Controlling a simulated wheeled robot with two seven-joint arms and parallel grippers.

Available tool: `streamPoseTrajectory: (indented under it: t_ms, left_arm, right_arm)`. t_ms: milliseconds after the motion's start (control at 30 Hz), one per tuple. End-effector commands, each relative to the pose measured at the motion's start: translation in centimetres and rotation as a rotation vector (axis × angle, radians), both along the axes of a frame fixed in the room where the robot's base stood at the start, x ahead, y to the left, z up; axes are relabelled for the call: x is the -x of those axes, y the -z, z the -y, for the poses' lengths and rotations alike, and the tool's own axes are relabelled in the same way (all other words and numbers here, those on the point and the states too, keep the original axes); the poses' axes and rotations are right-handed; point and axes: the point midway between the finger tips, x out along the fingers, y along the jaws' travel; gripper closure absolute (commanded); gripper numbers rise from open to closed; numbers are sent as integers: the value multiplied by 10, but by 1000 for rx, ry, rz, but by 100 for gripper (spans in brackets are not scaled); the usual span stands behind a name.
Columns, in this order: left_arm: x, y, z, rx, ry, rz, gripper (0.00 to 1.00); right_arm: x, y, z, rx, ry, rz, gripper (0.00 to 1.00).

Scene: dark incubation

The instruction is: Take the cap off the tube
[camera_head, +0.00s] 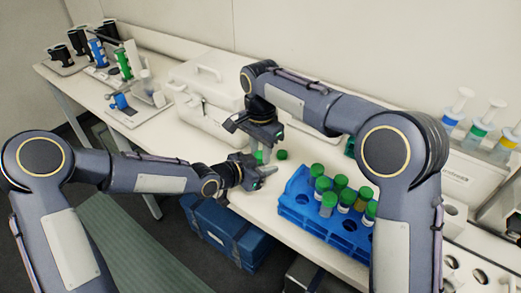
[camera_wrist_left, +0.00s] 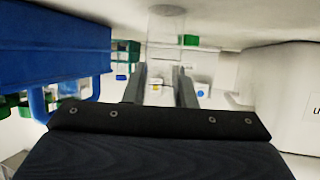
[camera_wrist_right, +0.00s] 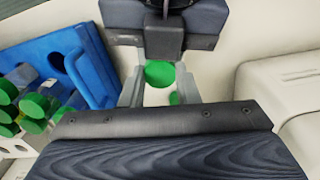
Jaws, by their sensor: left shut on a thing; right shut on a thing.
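A clear tube (camera_wrist_left: 166,28) stands between the fingers of my left gripper (camera_wrist_left: 160,92) in the left wrist view. My left gripper (camera_head: 256,168) is shut on it just above the bench. My right gripper (camera_head: 260,148) comes down from above and is shut on a green cap (camera_wrist_right: 160,73), which shows between its fingertips (camera_wrist_right: 160,88) in the right wrist view. The cap also shows between the two grippers in the head view (camera_head: 259,157). The fingers hide the joint, so I cannot tell whether cap and tube still touch.
Another green-topped item (camera_head: 282,155) sits just right of the grippers. A blue rack (camera_head: 296,204) with several green-capped tubes stands to the right. A white case (camera_head: 205,100) is behind to the left. Bare bench (camera_head: 262,205) lies in front of the grippers.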

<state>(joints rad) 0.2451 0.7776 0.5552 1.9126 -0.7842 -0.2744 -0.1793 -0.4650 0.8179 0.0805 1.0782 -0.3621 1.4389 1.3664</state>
Motion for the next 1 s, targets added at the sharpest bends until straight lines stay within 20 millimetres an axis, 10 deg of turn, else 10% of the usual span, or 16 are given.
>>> streamPoseTrajectory:
  t_ms: [267,300,467,1000]
  left_arm:
    - [0,0,0,0,0,0,100]
    - [0,0,0,0,0,0,100]
    - [0,0,0,0,0,0,100]
    - [0,0,0,0,0,0,100]
  right_arm:
    - [0,0,0,0,-32,0,99]
    - [0,0,0,0,-31,0,70]
    - [0,0,0,0,-30,0,50]
    - [-1,-33,0,-1,-29,4,50]
